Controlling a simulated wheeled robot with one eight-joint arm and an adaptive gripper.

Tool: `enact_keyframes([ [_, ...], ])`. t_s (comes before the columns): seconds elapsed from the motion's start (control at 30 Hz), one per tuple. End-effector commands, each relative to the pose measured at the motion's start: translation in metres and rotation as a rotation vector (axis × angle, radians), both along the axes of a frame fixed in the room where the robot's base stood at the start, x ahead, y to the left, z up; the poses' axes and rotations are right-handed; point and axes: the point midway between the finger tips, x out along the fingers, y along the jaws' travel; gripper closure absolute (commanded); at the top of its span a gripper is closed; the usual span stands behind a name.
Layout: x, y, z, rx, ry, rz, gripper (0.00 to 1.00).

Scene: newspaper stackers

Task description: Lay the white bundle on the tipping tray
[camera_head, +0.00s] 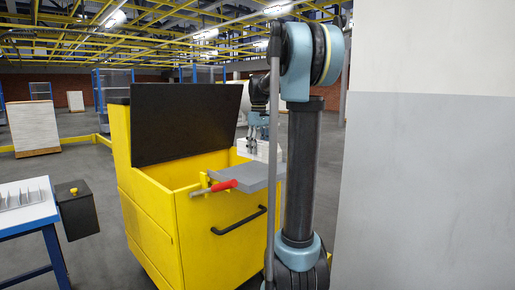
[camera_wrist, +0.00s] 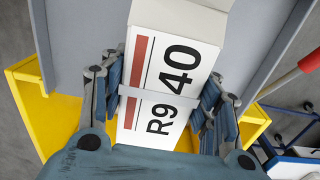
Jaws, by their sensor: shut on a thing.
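The white bundle (camera_wrist: 178,38) fills the middle of the wrist view. It has a red stripe, black "R9 40" lettering and a pale band around it. My gripper (camera_wrist: 165,95) is shut on it, with fingers along both sides. In the head view my gripper (camera_head: 252,143) points down at the bundle (camera_head: 268,152), partly hidden by my arm. The grey tipping tray (camera_head: 236,174) sits at the rim of the yellow bin, under the bundle. The tray (camera_wrist: 73,45) also shows behind the bundle in the wrist view. I cannot tell whether bundle and tray touch.
The yellow bin (camera_head: 212,236) has its black lid (camera_head: 185,120) raised behind. A red-handled lever (camera_head: 221,186) sticks out at the tray's left. A blue-framed white table (camera_head: 25,206) with a dark box (camera_head: 76,208) stands left. A pale wall (camera_head: 430,170) closes the right.

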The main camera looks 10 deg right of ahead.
Motion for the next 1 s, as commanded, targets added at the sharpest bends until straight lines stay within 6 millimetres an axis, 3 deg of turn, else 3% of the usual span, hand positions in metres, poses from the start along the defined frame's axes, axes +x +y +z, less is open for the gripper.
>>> enact_keyframes([
  [0.37,0.0,-0.002,-0.024,0.0,0.0,-0.002,1.0],
  [0.63,0.0,-0.002,-0.054,0.0,0.0,-0.003,1.0],
  [1.0,0.0,-0.002,-0.059,0.0,0.0,-0.003,1.0],
])
